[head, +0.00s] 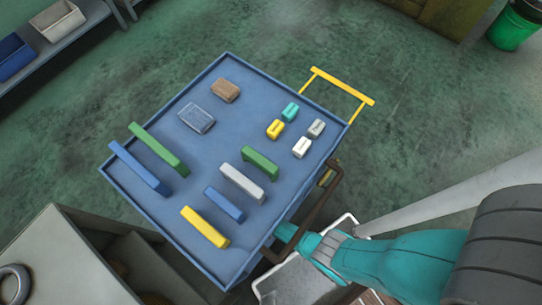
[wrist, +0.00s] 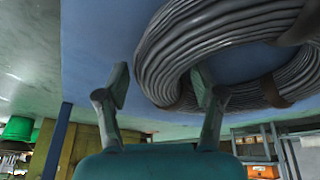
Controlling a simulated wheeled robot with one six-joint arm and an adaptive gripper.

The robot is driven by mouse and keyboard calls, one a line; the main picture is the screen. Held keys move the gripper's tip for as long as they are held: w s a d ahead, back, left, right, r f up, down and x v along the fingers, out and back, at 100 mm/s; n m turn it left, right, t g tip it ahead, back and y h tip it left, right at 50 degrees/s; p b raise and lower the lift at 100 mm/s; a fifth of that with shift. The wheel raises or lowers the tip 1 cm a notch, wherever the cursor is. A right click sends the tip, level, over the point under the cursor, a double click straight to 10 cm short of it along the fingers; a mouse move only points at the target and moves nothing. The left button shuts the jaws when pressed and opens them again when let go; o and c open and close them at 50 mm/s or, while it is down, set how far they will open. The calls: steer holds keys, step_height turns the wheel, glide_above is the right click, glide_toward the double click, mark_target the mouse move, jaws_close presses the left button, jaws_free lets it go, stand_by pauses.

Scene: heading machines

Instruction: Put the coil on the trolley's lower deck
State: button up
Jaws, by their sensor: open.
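The coil (wrist: 185,50), a thick grey ring of wire bound with dark bands, lies flat on a blue surface (wrist: 90,45) in the wrist view, which looks upside down. This surface appears to be the trolley's lower deck. My gripper (wrist: 160,88) is open, its two fingers apart. One finger is outside the coil's rim; the other overlaps the ring near its hole. I cannot tell whether either touches it. In the head view the blue trolley (head: 232,56) stands in the middle. My arm reaches its lower right side; the fingers and the coil are hidden there.
The top deck holds several coloured bars, including a yellow one (head: 205,227), plus small blocks. A yellow handle (head: 340,84) sticks out at the far right. A grey cabinet (head: 50,255) with a ring (head: 15,283) on it stands at lower left. The floor beyond the trolley is clear.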

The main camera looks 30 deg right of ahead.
steer(key=v, duration=1.2)
stand_by(0.3)
stand_by(0.5)
